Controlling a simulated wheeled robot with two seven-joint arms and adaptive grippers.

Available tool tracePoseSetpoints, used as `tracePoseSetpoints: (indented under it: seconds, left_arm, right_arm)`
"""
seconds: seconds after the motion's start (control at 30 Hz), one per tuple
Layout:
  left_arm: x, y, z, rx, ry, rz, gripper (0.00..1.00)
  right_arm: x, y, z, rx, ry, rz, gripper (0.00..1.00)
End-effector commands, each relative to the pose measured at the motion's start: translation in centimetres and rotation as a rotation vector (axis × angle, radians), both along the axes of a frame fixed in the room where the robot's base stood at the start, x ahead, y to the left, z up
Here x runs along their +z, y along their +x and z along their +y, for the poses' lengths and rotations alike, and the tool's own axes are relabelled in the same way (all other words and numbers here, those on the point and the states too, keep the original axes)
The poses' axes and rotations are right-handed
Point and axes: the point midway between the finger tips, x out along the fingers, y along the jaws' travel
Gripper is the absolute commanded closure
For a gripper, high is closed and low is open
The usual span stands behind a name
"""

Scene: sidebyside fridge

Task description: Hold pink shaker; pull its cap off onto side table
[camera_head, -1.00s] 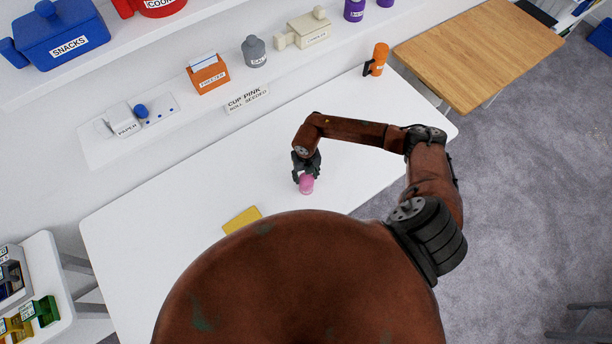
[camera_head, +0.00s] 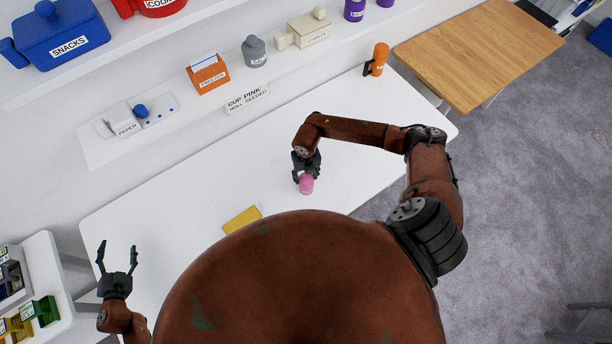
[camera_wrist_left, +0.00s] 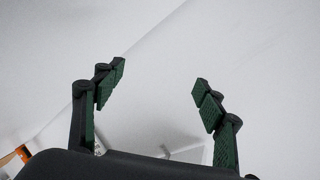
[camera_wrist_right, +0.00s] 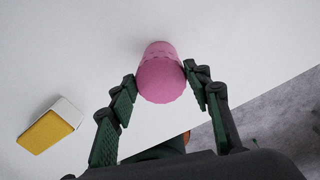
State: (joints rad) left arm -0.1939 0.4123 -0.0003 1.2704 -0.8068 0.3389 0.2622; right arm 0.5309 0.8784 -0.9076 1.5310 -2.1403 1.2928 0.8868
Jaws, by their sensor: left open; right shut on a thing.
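The pink shaker (camera_head: 306,185) stands on the white table (camera_head: 180,205) near its front edge. My right gripper (camera_head: 304,174) is shut on it from above. I cannot clearly tell where cap and body part. My left gripper (camera_head: 118,248) is open and empty at the table's left end, well apart from the shaker. The left wrist view shows its spread fingers (camera_wrist_left: 160,82) with nothing between them.
A yellow-topped block (camera_head: 242,220) lies left of the shaker. A small white table (camera_head: 48,268) with coloured bins stands at the left, a wooden table (camera_head: 480,50) at the back right. The table's middle is clear.

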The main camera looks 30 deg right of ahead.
Motion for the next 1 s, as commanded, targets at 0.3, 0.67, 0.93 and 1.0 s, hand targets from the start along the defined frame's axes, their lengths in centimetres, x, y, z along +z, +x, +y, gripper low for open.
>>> tracePoseSetpoints:
  seconds: [0.3, 0.67, 0.93, 1.0]
  left_arm:
    - [-2.7, 2.6, -15.0, -0.135, -0.091, 0.065, 0.35]
    - [-3.5, 2.5, -32.0, -0.291, -0.167, 0.123, 0.35]
    - [-3.6, -0.6, -44.5, -0.380, -0.241, 0.182, 0.35]
    - [-3.7, -2.0, -47.5, -0.390, -0.270, 0.204, 0.35]
  right_arm:
    - [0.0, 0.0, 0.0, 0.000, 0.000, 0.000, 0.78]
    - [0.0, 0.0, 0.0, 0.000, 0.000, 0.000, 0.78]
    - [0.0, 0.0, 0.0, 0.000, 0.000, 0.000, 0.78]
    - [0.0, 0.0, 0.0, 0.000, 0.000, 0.000, 0.78]
